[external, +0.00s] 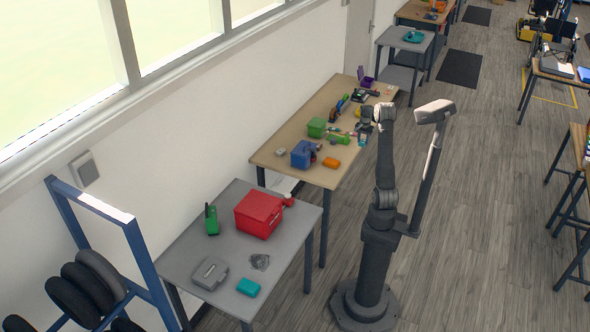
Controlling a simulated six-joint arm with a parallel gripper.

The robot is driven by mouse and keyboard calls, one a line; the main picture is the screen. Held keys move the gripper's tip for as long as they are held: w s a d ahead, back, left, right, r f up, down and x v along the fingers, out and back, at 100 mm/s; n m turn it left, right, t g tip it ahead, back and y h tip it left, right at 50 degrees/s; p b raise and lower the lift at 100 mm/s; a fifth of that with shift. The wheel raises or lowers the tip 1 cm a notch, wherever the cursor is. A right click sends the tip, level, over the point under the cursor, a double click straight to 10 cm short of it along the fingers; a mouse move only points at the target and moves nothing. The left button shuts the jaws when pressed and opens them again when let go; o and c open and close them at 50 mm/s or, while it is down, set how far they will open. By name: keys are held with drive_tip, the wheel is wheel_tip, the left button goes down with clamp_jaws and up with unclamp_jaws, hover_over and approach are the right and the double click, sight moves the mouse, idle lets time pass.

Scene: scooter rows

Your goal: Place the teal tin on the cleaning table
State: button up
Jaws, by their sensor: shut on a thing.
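A small teal box-shaped thing (248,287), which looks like the teal tin, lies at the front edge of the near grey table (232,198). Another teal thing (413,37) lies on a far grey table (388,36). I cannot tell from the picture which table is the cleaning table. My gripper (361,137) is low over the right side of the wooden table (268,157), well away from both teal things. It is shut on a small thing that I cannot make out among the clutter.
A red box (259,214), a green can-like thing (211,220) and a grey case (210,273) stand on the near table. A blue box (303,154), a green box (317,127) and an orange block (331,162) are on the wooden table.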

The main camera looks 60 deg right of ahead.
drive_tip(key=w+a+f+n, duration=0.1)
drive_tip(key=w+a+n, duration=0.3)
drive_tip(key=w+a, duration=0.3)
drive_tip(key=w+a+f+n, duration=0.2)
drive_tip(key=w+a+n, duration=0.2)
drive_tip(key=a, duration=1.1)
drive_tip(key=w+a+f+n, duration=0.2)
drive_tip(key=w+a+n, duration=0.2)
drive_tip(key=w+a, duration=0.6)
drive_tip(key=shift+w+a+n, duration=0.3)
drive_tip(key=shift+w+a, duration=0.1)
drive_tip(key=shift+w, duration=0.05)
drive_tip(key=a+f+n, duration=0.2)
drive_tip(key=a+n, duration=0.3)
drive_tip(key=a, duration=1.1)
wheel_tip(320, 180, up, 12)
drive_tip(key=r, duration=0.1)
drive_tip(key=d+m, duration=0.5)
drive_tip(key=d, duration=1.2)
drive_tip(key=m, duration=1.3)
hover_over(363, 141)
drive_tip(key=shift+a+f, duration=0.1)
drive_tip(key=shift+f, duration=0.35)
wheel_tip(363, 141, down, 5)
drive_tip(key=shift+r, duration=0.2)
drive_tip(key=shift+f, duration=0.25)
